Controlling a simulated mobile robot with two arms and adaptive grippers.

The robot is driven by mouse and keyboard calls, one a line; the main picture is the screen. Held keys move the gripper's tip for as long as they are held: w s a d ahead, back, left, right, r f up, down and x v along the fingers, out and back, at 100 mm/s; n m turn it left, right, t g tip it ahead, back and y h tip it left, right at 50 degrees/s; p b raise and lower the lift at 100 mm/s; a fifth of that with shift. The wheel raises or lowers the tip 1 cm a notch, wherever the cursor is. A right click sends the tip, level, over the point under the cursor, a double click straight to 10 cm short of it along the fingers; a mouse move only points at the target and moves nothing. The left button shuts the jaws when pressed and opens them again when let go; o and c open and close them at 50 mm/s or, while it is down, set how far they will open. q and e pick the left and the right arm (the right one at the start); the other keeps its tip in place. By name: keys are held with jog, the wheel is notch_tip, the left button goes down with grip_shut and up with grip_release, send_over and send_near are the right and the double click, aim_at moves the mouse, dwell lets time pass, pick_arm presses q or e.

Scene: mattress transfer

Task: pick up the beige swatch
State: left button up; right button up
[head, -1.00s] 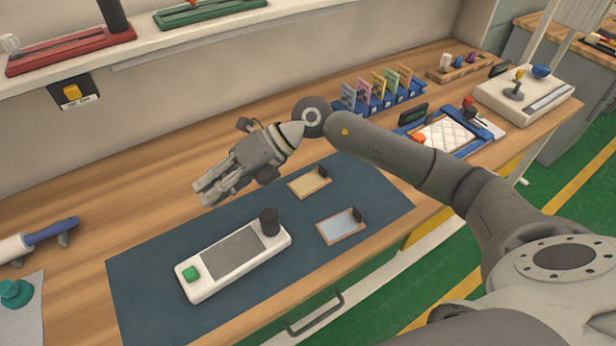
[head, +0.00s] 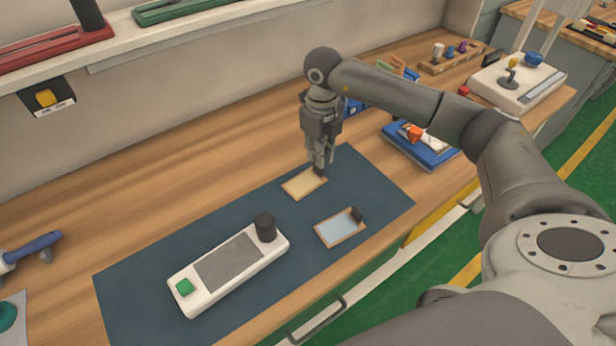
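The beige swatch (head: 302,185) lies flat on the dark blue mat (head: 222,303), with a thin wooden border and a small black tab at its right end. My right gripper (head: 319,168) points straight down at that tab. Its fingertips overlap the tab in the head view, and the fingers look close together. I cannot tell whether they are closed on the tab or just around it. My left gripper is not in view.
A light blue swatch (head: 340,229) with a black tab lies nearer on the mat. A white device (head: 205,297) with a green button and black knob stands to the left.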

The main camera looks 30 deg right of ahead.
aim_at(305, 179)
notch_tip(305, 179, down, 5)
jog(key=shift+s+p, duration=0.15)
jog(key=shift+p, duration=0.85)
jog(key=shift+f, duration=0.3)
grip_shut()
jog(key=shift+r, duration=0.15)
